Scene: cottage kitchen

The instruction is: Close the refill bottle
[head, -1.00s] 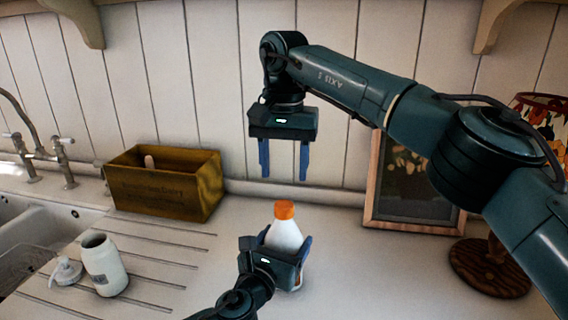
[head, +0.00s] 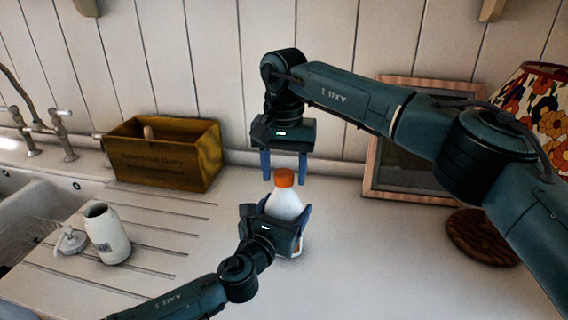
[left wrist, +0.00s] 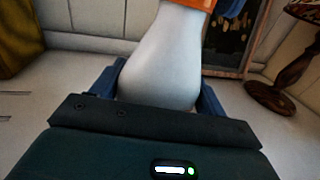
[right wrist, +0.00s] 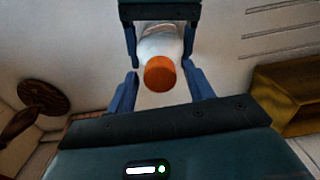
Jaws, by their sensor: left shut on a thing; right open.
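The refill bottle (head: 286,206) is white with an orange cap (head: 284,178) on its top. It stands upright on the worktop in the head view. My left gripper (head: 279,212) is shut around the bottle's body, and its fingers flank the white body in the left wrist view (left wrist: 165,75). My right gripper (head: 283,164) is open and points down just above the cap, with a finger on each side. In the right wrist view the orange cap (right wrist: 160,74) lies between and beyond the open fingertips. I cannot tell whether the cap is fully tightened.
A white dispenser bottle (head: 107,234) without its top stands at left, with a pump top (head: 71,241) beside it. A wooden box (head: 165,153) is behind. A picture frame (head: 405,172) and lamp (head: 543,105) stand at right. The front worktop is clear.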

